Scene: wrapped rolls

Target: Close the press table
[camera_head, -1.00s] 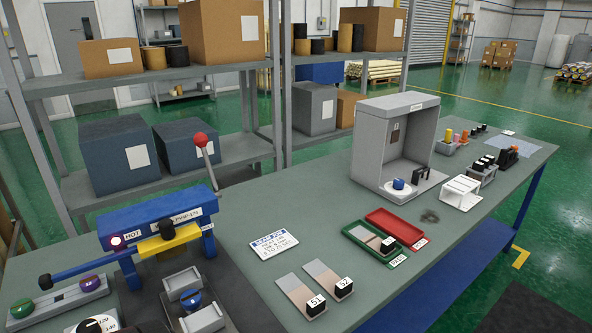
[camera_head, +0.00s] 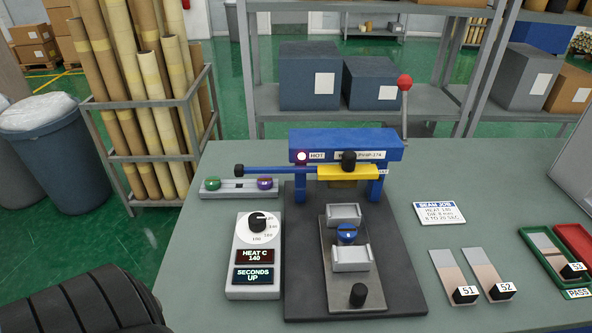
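The blue heat press (camera_head: 245,170) stands on a dark base plate on the workbench, with a yellow bar (camera_head: 347,172) and a black knob across its front. Its press table (camera_head: 372,281) is a dark grey slide that extends out of the press toward the front, with a black knob (camera_head: 358,295) at its front end. Two light grey blocks (camera_head: 351,259) on the slide flank a small round blue-topped part (camera_head: 347,234). A lever with a red ball (camera_head: 404,82) stands upright at the press's right. Neither gripper is in view.
A control box (camera_head: 254,257) left of the press reads HEAT C 140 and SECONDS UP. A button box (camera_head: 239,188) lies behind it. Sample strips S1 (camera_head: 452,272) and S2 (camera_head: 487,274) and a job card (camera_head: 440,214) lie to the right. Bench between slide and strips is clear.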

